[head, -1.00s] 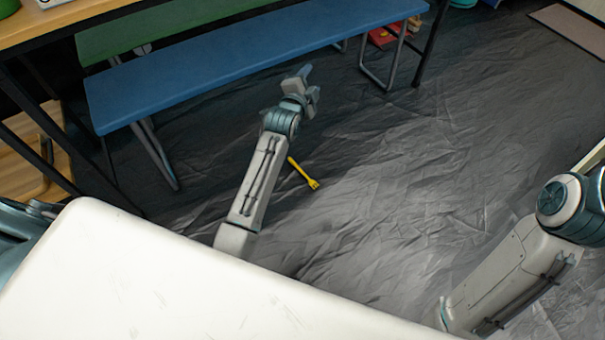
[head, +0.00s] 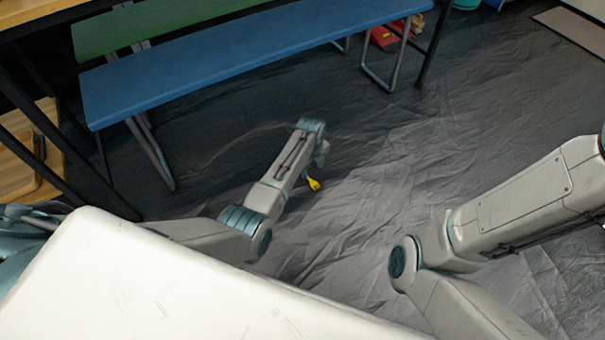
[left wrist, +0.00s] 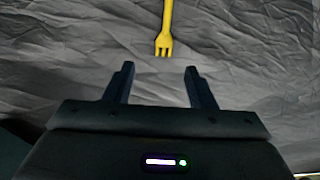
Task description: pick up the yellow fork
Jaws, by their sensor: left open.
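The yellow fork (head: 314,184) lies on the grey floor sheet in the head view, partly hidden behind my left arm. In the left wrist view the fork (left wrist: 165,36) lies with its tines toward me, and its far end runs out of the top edge. My left gripper (left wrist: 159,74) is open and empty. Its two fingers point at the fork, and the tines show just beyond and between the fingertips. In the head view the left gripper (head: 319,163) points down close to the fork, with its fingers mostly hidden. My right gripper is not in view.
A blue bench (head: 230,62) and a green bench (head: 150,22) stand behind, with metal legs (head: 150,155) on the floor. A red object (head: 385,37) lies under the blue bench's far end. The wrinkled floor sheet (head: 370,200) is clear right of the fork.

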